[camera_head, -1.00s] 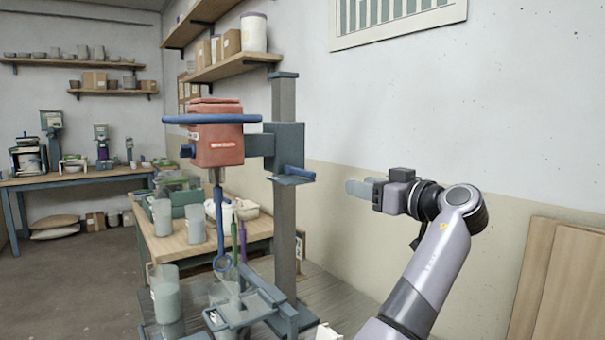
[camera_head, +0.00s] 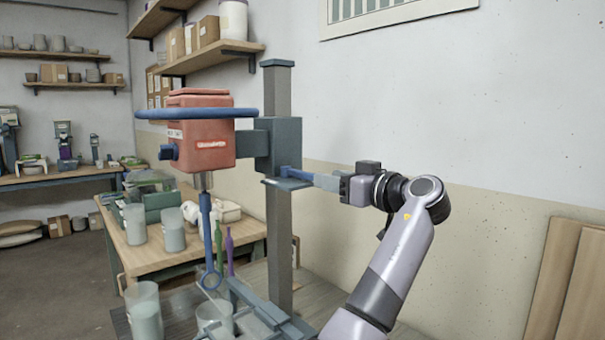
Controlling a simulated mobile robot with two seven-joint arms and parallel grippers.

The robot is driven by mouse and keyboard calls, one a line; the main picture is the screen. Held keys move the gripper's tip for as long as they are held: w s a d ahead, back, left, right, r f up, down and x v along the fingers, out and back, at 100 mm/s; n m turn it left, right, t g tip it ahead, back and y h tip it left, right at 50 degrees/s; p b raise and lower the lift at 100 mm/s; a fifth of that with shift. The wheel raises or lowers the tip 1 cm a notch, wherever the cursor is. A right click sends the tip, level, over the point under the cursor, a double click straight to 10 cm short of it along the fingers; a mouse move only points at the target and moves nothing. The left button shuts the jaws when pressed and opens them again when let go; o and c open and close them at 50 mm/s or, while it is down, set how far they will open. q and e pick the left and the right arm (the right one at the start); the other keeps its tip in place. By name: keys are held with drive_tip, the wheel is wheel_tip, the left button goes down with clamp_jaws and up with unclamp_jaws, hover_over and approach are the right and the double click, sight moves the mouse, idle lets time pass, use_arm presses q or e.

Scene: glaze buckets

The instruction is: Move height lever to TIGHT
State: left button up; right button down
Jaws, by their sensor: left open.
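The height lever (camera_head: 291,173) is a short blue bar on the grey-blue carriage (camera_head: 284,143) of the mixer's upright column. It points to the right over a small plate (camera_head: 287,184). No TIGHT mark is readable. My left gripper (camera_head: 318,180) comes in from the right, with its pale fingers at the lever's right end. It is open. I cannot tell whether the fingers are around the lever, touching it or just beside it. My right gripper is not in view.
The red mixer head (camera_head: 207,145) with a blue ring (camera_head: 203,114) hangs left of the column (camera_head: 279,235). A blue mixing shaft (camera_head: 208,240) hangs above clear buckets (camera_head: 144,315). A wooden table (camera_head: 140,258) stands behind.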

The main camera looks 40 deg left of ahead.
sight(311, 174)
use_arm(q)
drive_tip(key=shift+w+a+p, duration=0.15)
drive_tip(key=shift+a+p, duration=0.25)
drive_tip(key=shift+a, duration=1.4)
drive_tip(key=shift+w+a+p, duration=0.15)
drive_tip(key=shift+a+p, duration=0.25)
drive_tip(key=shift+a, duration=1.35)
drive_tip(key=shift+c, duration=0.3)
clamp_jaws()
